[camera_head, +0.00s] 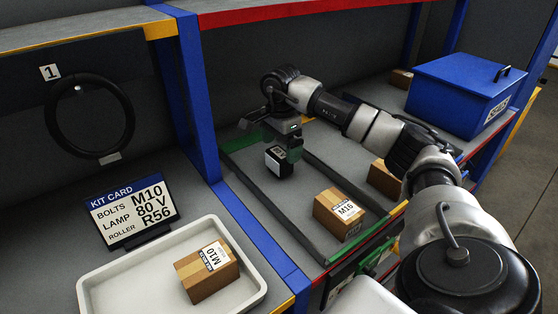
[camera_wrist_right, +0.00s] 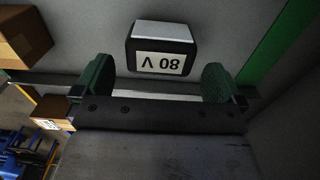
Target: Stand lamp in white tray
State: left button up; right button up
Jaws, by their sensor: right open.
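The lamp is a small black box labelled 80 V (camera_head: 277,160), standing on the grey shelf in the middle bay. It also shows in the right wrist view (camera_wrist_right: 162,50), just ahead of and between the two green fingertips. My right gripper (camera_head: 289,148) is open and close by the lamp, without holding it; in the wrist view its fingers (camera_wrist_right: 157,84) are spread wider than the box. The white tray (camera_head: 115,290) is on the left counter and holds a brown box labelled M10 (camera_head: 207,271). My left gripper is not in view.
A brown M16 box (camera_head: 338,211) and another brown box (camera_head: 383,179) stand right of the lamp. A blue post and divider (camera_head: 252,230) separates this bay from the tray's counter. A kit card (camera_head: 132,210) stands behind the tray. A blue lidded bin (camera_head: 455,95) is at right.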

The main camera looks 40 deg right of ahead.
aim_at(279, 152)
jog(key=f, duration=0.2)
jog(key=f+p, duration=0.1)
jog(key=f, duration=0.1)
jog(key=shift+a+f, duration=0.2)
jog(key=shift+f, duration=0.35)
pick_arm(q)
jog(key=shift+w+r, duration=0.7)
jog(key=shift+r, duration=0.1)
pick_arm(e)
jog(key=shift+c, duration=0.3)
jog(key=shift+c, duration=1.3)
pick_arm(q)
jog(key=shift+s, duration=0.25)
pick_arm(e)
jog(key=c, duration=0.8)
jog(key=shift+o, duration=0.2)
jog(key=shift+w+r, duration=0.1)
